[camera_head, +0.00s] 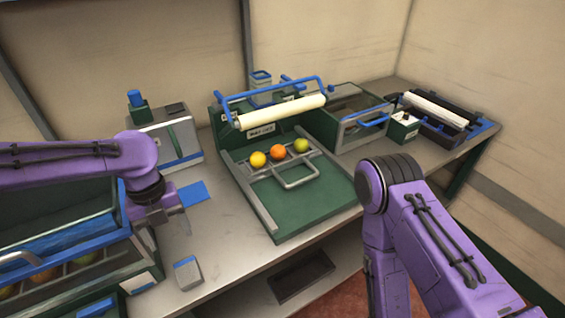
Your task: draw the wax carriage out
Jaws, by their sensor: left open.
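The wax station (325,214) is a green bed with grey side rails on the bench. What looks like its carriage, a grey frame with a loop handle (300,182), sits toward the back of the bed. A yellow fruit (258,159), an orange fruit (278,152) and a green fruit (301,146) lie in a row in it. A cream roller (282,112) on a blue bar hangs above and behind them. My left gripper (170,230) is open and points down, left of the bed and apart from it. My right arm enters from the lower right; its gripper is out of view.
A blue-edged crate of fruit (125,272) stands at left. A small grey block (188,273) and a blue pad (195,196) lie near my left gripper. A glass-topped green box (345,128) and a dark tray (440,116) stand at right. The bed's front is clear.

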